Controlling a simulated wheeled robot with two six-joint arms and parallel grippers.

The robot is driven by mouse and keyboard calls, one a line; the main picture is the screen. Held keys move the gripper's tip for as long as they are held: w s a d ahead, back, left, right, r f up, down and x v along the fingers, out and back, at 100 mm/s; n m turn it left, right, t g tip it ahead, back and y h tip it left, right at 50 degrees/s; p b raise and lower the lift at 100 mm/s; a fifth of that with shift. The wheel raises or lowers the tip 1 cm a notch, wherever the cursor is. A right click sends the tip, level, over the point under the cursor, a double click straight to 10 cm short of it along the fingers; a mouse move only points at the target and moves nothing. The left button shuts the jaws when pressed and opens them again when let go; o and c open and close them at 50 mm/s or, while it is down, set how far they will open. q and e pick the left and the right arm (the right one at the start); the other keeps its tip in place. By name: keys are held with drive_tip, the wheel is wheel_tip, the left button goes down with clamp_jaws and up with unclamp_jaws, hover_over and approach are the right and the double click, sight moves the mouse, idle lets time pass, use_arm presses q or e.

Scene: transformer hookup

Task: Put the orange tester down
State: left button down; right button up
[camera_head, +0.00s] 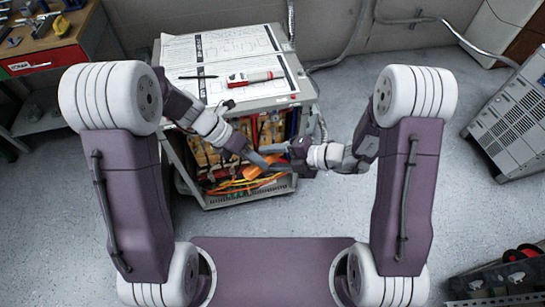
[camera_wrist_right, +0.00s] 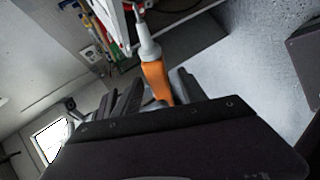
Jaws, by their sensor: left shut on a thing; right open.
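The orange tester (camera_head: 254,172) shows in the head view at the open front of the transformer cabinet, by the fingertips of my left gripper (camera_head: 262,160). My left gripper is shut on it, though the contact is partly hidden. My right gripper (camera_head: 292,156) is open, close to the right of the left one. In the right wrist view, an orange body with a pale grey end (camera_wrist_right: 157,82) shows between the open fingers of my right gripper (camera_wrist_right: 158,92). I cannot tell whether they touch it.
The cabinet's top (camera_head: 292,97) carries a printed sheet (camera_head: 225,52), a dark pen and a red and white device (camera_head: 250,78). Orange and yellow wires lie inside below. A tool bench (camera_head: 45,60) stands left, a grey unit (camera_head: 515,125) right.

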clamp_jaws()
use_arm(q)
drive_tip(key=c, duration=1)
unclamp_jaws()
drive_tip(key=shift+o, duration=0.2)
